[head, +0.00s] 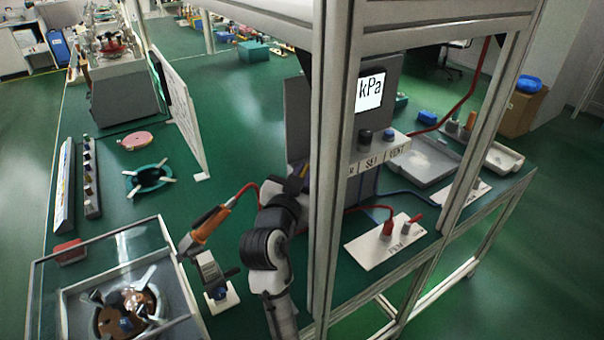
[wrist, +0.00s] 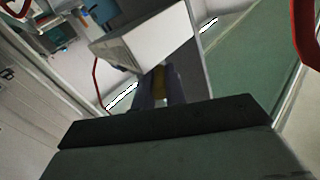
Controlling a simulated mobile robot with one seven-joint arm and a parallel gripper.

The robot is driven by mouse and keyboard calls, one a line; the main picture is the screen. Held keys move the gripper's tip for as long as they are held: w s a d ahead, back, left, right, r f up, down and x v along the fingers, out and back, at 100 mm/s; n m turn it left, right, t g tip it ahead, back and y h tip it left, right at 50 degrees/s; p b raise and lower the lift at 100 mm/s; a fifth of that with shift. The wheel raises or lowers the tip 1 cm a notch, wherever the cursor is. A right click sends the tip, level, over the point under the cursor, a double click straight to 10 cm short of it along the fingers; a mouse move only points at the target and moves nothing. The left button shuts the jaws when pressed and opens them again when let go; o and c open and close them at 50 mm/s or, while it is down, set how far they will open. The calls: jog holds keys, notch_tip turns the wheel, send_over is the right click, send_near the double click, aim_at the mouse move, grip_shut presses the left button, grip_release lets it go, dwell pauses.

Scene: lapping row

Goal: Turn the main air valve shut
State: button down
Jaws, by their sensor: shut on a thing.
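My gripper (wrist: 160,92) is shut on a small yellow part (wrist: 159,82), seen between its two dark fingertips in the wrist view. It looks like the handle of the main air valve, but the valve's body and the handle's angle cannot be made out. In the head view my gripper (head: 298,182) is beside the grey panel, partly behind the frame post, with a speck of yellow (head: 304,171) at its tip. In the wrist view a white box (wrist: 150,42) is just beyond the fingers.
An aluminium post (head: 335,130) stands in front of the grey panel (head: 298,115) with its kPa display (head: 370,92). A white plate with red levers (head: 372,250) lies to the right.

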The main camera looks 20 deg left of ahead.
aim_at(303, 172)
jog(key=c, duration=1.5)
grip_release()
jog(key=shift+o, duration=0.2)
notch_tip(303, 172, up, 9)
jog(key=p, duration=0.6)
jog(key=shift+p, duration=0.3)
notch_tip(303, 172, up, 11)
